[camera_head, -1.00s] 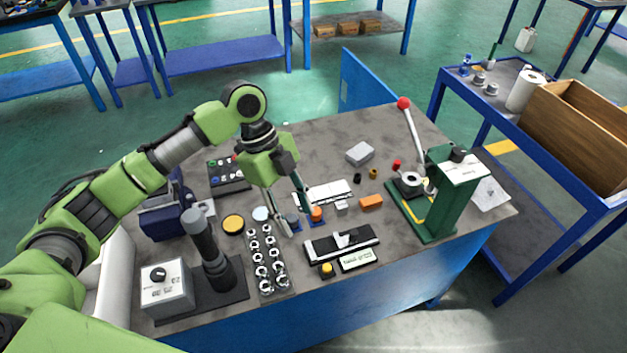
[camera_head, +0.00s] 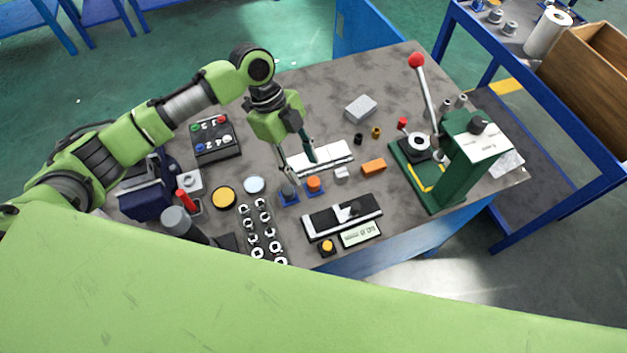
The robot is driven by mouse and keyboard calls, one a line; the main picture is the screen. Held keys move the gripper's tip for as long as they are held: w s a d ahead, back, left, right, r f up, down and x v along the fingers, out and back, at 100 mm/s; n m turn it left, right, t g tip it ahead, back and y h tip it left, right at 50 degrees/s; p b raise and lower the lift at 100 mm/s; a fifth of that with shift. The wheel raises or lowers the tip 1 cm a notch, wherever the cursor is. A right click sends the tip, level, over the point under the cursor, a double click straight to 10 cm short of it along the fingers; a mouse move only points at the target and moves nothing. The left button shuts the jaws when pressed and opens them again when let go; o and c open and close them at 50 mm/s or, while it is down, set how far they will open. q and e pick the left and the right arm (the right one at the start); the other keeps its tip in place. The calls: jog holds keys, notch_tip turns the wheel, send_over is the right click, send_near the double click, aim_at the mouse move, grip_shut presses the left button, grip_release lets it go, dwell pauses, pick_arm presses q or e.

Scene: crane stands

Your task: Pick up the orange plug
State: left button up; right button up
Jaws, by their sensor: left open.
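The orange plug (camera_head: 314,183) is a small round orange piece on a blue base, near the middle of the table. A similar blue base with a grey piece (camera_head: 289,192) stands just left of it. My left gripper (camera_head: 300,171) points down over the table, fingers apart and empty. Its fingertips show just behind and left of the plug, and I see no contact. Their height above the table is hard to judge. My right gripper is not in view.
An orange block (camera_head: 373,166) lies right of the plug, and a black-and-white fixture (camera_head: 342,217) lies in front. A rack of metal rings (camera_head: 262,229) stands front left. A green lever press (camera_head: 449,165) stands at right. A large green part of mine covers the bottom.

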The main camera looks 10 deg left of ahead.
aim_at(313, 181)
pick_arm(q)
jog(key=x, duration=0.3)
jog(key=w+p+x, duration=0.1)
jog(key=x, duration=0.1)
jog(key=shift+s+d+f, duration=0.15)
jog(key=shift+d+f, duration=0.1)
jog(key=shift+f, duration=0.05)
grip_shut()
